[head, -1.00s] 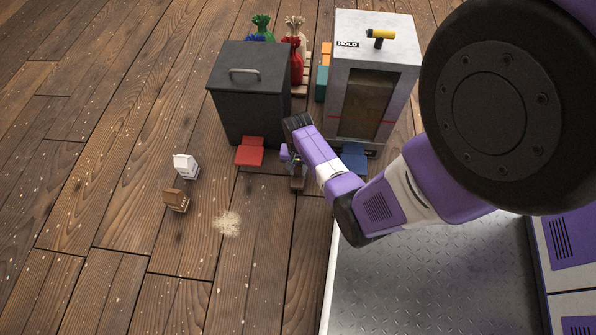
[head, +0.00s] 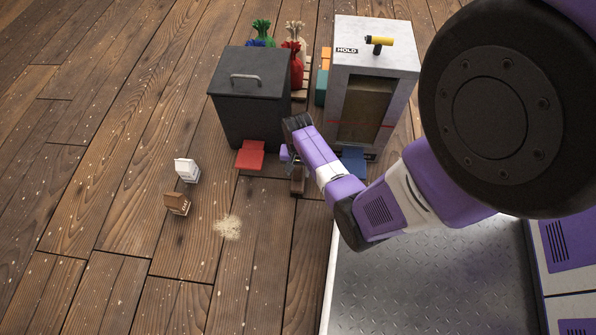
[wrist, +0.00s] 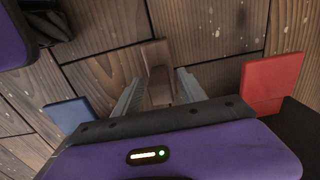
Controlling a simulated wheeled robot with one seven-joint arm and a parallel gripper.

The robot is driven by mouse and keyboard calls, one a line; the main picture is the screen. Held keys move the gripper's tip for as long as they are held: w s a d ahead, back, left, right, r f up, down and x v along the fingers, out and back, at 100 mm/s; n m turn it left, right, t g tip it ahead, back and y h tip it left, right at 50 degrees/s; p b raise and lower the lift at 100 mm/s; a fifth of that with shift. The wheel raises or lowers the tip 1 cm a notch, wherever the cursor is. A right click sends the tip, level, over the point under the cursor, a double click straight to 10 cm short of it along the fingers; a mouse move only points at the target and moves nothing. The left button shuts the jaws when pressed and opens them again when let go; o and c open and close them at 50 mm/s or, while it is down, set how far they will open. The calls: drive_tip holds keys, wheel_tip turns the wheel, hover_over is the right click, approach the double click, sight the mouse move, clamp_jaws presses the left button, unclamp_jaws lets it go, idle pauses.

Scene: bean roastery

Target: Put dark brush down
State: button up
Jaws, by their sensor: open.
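The dark brush (wrist: 157,68) is a brown piece in the wrist view, lying on the plank floor between my two grey fingers. My gripper (wrist: 158,84) is open, with a gap on each side of the brush. In the head view the brush (head: 298,184) shows as a small brown shape just below my gripper (head: 296,168), in front of the bin and the cabinet. Part of the brush is hidden by my gripper in both views.
A dark lidded bin (head: 250,105) with a red pedal (head: 250,155) stands behind. A grey cabinet (head: 371,80) with a blue pedal (head: 353,162) is right of it. A white carton (head: 187,170), a brown carton (head: 177,203) and a pale spill (head: 228,227) are on the floor at left.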

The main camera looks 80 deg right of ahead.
wheel_tip(320, 180, up, 10)
drive_tip(key=p, duration=0.5)
drive_tip(key=a+r+n+t+h, duration=0.2)
drive_tip(key=a+n+t, duration=0.15)
drive_tip(key=a, duration=0.55)
drive_tip(key=a+r+n+t+h, duration=0.1)
drive_tip(key=a+r+n+t, duration=0.3)
drive_tip(key=a, duration=0.5)
drive_tip(key=s+a+r+n+t+y, duration=0.1)
drive_tip(key=a+r+n+t, duration=0.1)
drive_tip(key=r, duration=0.7)
drive_tip(key=s+a+r+n+t+y, duration=0.1)
drive_tip(key=s+a+r+n+t, duration=0.1)
drive_tip(key=a+r, duration=0.5)
drive_tip(key=s+a+r+n+t+y, duration=0.1)
drive_tip(key=s+a+r+n+t, duration=0.1)
drive_tip(key=r, duration=1.1)
drive_tip(key=a+n+t, duration=0.1)
drive_tip(key=a+n, duration=0.1)
drive_tip(key=n, duration=0.1)
drive_tip(key=shift+s+a+r+n, duration=0.15)
drive_tip(key=shift+s+a+n, duration=0.05)
drive_tip(key=shift+a+n, duration=0.15)
drive_tip(key=shift+t, duration=0.25)
wheel_tip(320, 180, up, 32)
drive_tip(key=p, duration=3.2)
